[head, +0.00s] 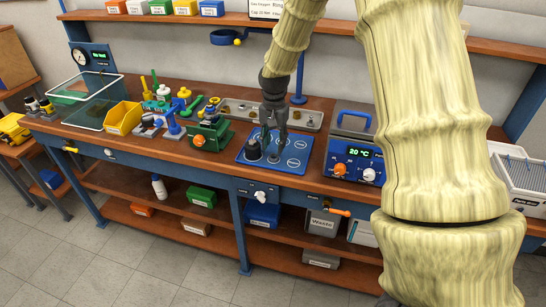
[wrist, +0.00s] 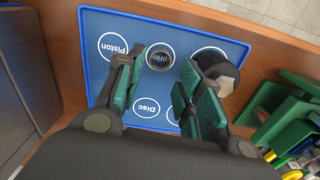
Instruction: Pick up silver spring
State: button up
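The silver spring (wrist: 160,57) stands upright on the circle marked with its name on the blue mat (wrist: 90,25), and the label shows through its middle in the wrist view. In the head view a small grey piece, likely the spring (head: 273,157), shows below my gripper (head: 273,141). In the wrist view my gripper (wrist: 163,72) is open, pointing down, with one green-padded finger on each side of the spring. A gap shows between the fingers and the spring; whether either finger touches it is hard to tell.
A dark, bolt-like part (wrist: 219,72) stands on the mat close beside the right finger. The blue temperature box (head: 352,150) stands right of the mat. A green vise-like fixture (head: 211,134) is to the left, and a metal tray (head: 300,119) lies behind.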

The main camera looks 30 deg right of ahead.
aim_at(274, 160)
jog(key=shift+s+f, duration=0.2)
jog(key=shift+s, duration=0.05)
jog(key=f, duration=0.1)
jog(key=f+p, duration=0.1)
jog(key=f, duration=0.1)
jog(key=shift+w+a+f, duration=0.1)
jog(key=shift+w+f, duration=0.05)
jog(key=shift+w, duration=0.1)
jog(key=shift+s+f, duration=0.15)
jog(key=shift+f, duration=0.35)
jog(key=c, duration=0.6)
